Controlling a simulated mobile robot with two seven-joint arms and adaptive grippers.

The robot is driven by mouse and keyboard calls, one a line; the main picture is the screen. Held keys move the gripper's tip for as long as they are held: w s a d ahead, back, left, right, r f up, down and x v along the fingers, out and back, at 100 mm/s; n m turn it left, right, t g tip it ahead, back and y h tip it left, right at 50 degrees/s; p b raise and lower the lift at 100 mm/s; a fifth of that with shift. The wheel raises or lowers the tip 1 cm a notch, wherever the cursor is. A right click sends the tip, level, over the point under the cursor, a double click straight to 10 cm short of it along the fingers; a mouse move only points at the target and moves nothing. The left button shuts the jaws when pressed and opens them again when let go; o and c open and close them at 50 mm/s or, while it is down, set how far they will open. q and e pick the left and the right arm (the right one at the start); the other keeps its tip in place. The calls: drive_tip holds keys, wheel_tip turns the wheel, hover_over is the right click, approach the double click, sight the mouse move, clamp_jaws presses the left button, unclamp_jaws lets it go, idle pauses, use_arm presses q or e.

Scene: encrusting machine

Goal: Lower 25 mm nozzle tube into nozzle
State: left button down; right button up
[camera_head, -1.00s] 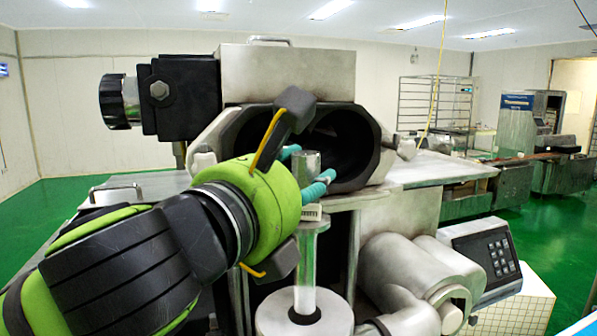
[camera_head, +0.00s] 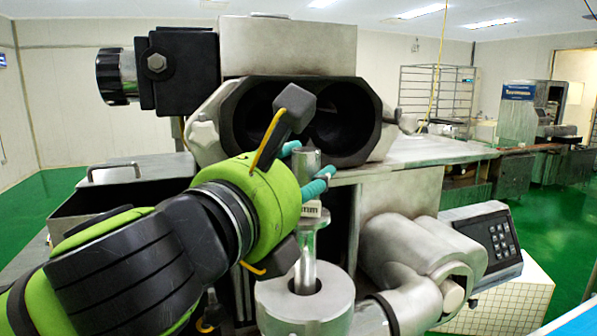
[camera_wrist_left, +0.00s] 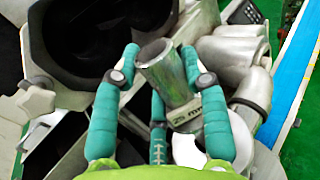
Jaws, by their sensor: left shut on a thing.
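My left gripper (camera_head: 306,170) is shut on the metal nozzle tube (camera_head: 307,162), with its teal fingers around the upper part. The tube is upright in the head view and has a wider collar with a "25 mm" label. In the left wrist view the tube (camera_wrist_left: 162,72) stands between the fingers of my left gripper (camera_wrist_left: 158,58), its open top end showing. The nozzle (camera_head: 305,312) is a thick pale metal cylinder with a dark round opening below. The tube's lower end appears within that opening; its depth cannot be told. My right gripper is not in view.
The machine's housing (camera_head: 290,50) with a dark octagonal mouth (camera_head: 345,125) stands just behind the tube. A motor-like metal cylinder (camera_head: 415,255) and a keypad panel (camera_head: 497,240) are to the right. A metal tabletop (camera_head: 430,150) extends back right.

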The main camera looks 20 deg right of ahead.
use_arm(q)
drive_tip(key=shift+f+b, duration=3.5)
drive_tip(key=shift+f, duration=1.05)
drive_tip(key=shift+c, duration=1.9)
unclamp_jaws()
drive_tip(key=v, duration=0.7)
drive_tip(key=shift+s+a, duration=0.2)
